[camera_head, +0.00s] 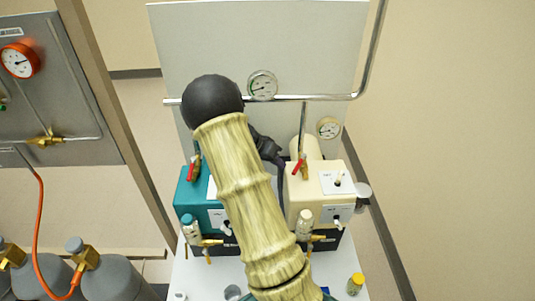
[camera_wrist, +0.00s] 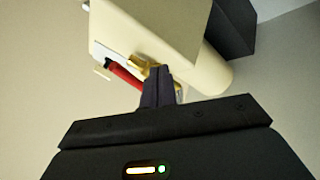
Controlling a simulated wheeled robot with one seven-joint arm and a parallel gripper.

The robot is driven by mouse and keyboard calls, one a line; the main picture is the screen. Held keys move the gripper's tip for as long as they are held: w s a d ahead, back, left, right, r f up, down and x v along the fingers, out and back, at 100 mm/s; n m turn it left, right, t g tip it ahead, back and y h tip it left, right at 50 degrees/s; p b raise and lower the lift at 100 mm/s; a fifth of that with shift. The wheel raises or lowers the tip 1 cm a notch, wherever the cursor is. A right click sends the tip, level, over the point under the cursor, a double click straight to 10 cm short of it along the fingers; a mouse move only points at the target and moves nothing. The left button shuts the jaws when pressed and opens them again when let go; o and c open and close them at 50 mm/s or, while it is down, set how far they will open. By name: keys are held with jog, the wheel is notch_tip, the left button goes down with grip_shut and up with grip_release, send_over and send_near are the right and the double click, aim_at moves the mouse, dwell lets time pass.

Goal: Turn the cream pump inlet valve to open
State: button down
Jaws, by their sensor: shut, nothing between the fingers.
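The cream pump (camera_head: 320,190) stands right of my arm in the head view, and its cream body (camera_wrist: 150,30) fills the top of the wrist view. Its inlet valve has a red lever (camera_head: 298,167) on a brass body, below a vertical steel pipe. In the wrist view the red lever (camera_wrist: 127,80) and brass body show just beyond my fingertips. My gripper (camera_wrist: 158,72) is shut and empty, its tips overlapping the brass part in view; I cannot tell whether they touch. In the head view my gripper (camera_head: 278,155) is partly hidden by my arm, left of the lever.
A teal pump (camera_head: 188,190) with its own red lever (camera_head: 193,168) stands to the left, partly behind my arm. Two gauges (camera_head: 262,85) (camera_head: 329,128) and a steel pipe are behind. A yellow-capped jar (camera_head: 355,284) stands at the front right. Grey cylinders (camera_head: 110,279) are lower left.

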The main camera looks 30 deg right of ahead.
aim_at(299, 164)
jog(key=shift+s+d+r, duration=0.2)
jog(key=shift+s+d, duration=0.15)
jog(key=shift+s, duration=0.3)
jog(key=shift+s+d+r, duration=0.2)
jog(key=shift+s+d, duration=0.1)
jog(key=shift+s, duration=0.3)
jog(key=shift+s, duration=0.1)
